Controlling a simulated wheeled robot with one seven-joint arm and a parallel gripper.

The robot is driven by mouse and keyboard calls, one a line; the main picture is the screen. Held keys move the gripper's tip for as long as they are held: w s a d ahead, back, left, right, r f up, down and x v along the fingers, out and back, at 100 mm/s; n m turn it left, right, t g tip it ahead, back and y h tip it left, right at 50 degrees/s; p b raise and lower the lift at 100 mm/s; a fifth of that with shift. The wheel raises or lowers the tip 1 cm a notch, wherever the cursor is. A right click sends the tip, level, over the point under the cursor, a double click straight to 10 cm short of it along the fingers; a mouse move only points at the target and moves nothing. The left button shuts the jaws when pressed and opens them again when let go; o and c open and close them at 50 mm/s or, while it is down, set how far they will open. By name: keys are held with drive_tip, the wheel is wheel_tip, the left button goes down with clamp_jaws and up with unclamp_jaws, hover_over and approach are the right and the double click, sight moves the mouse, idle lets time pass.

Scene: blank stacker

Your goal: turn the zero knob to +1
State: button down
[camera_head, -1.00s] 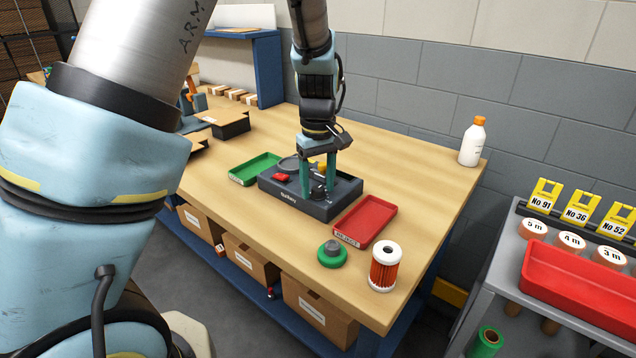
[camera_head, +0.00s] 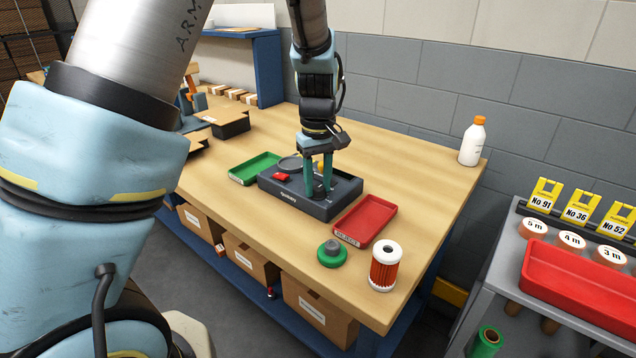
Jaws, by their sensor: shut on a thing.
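A dark grey device (camera_head: 265,184) with a round plate on its top and a red part at its left sits on the wooden bench. The zero knob (camera_head: 319,191) is a small dark knob on the right part of its top. My gripper (camera_head: 318,187) points down over it with its teal fingers shut on the knob, one on each side. The fingers hide much of the knob. Its pointer and the scale marks are too small to read, so I cannot tell its setting.
A green tray (camera_head: 240,178) stands left of the device and a red REJECT tray (camera_head: 347,239) right of it. A white bottle (camera_head: 470,146) stands at the back right.

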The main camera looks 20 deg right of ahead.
sight(318, 187)
drive_tip(key=shift+m+b, duration=0.3)
drive_tip(key=shift+m, duration=2.3)
drive_tip(key=shift+c, duration=2.4)
unclamp_jaws()
wheel_tip(318, 187, up, 11)
drive_tip(key=b, duration=0.2)
drive_tip(key=shift+f, duration=0.1)
